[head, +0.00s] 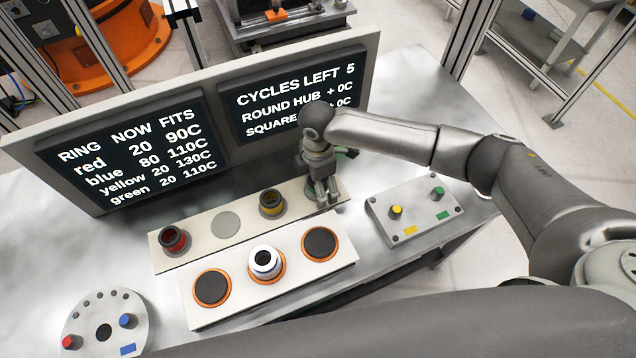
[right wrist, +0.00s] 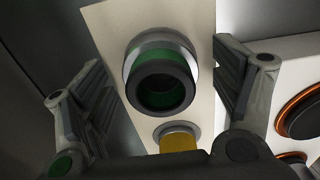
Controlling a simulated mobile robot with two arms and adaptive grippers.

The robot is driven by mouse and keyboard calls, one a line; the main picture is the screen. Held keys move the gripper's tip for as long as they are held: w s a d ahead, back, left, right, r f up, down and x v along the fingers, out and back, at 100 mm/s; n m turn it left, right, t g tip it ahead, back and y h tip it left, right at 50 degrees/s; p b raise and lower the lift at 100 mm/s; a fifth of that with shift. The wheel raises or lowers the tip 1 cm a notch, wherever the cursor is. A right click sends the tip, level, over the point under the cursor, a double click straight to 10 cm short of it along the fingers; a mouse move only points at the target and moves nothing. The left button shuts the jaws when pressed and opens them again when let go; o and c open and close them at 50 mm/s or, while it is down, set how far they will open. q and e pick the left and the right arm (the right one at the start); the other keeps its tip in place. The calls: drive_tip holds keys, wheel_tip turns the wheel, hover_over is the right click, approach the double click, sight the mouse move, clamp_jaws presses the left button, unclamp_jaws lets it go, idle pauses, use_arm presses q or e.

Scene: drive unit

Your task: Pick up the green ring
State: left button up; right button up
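The green ring (right wrist: 160,97) shows in the right wrist view, with a dark front rim, a green inside and a silvery collar behind it. It is at the end of the pale rack strip. My right gripper (head: 325,195) is over the right end of that strip in the head view and hides most of the ring there. In the right wrist view its two fingers (right wrist: 163,75) are spread to the left and right of the ring, with a visible gap on each side. The gripper is open and empty. My left gripper is not in view.
The rack (head: 190,250) also holds a red ring (head: 174,240) and a yellow ring (head: 271,204), with one bare seat between. In front, a plate (head: 205,315) has three orange-rimmed stations; the middle one bears a whitish ring (head: 265,262). A button box (head: 415,210) stands right; display screens stand behind.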

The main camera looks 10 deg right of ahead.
drive_tip(key=c, duration=1.3)
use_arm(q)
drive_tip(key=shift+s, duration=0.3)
use_arm(e)
drive_tip(key=shift+r, duration=0.15)
drive_tip(key=shift+r, duration=0.5)
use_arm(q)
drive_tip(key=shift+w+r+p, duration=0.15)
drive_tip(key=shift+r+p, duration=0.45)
use_arm(e)
drive_tip(key=s+r, duration=1.4)
drive_tip(key=r, duration=0.1)
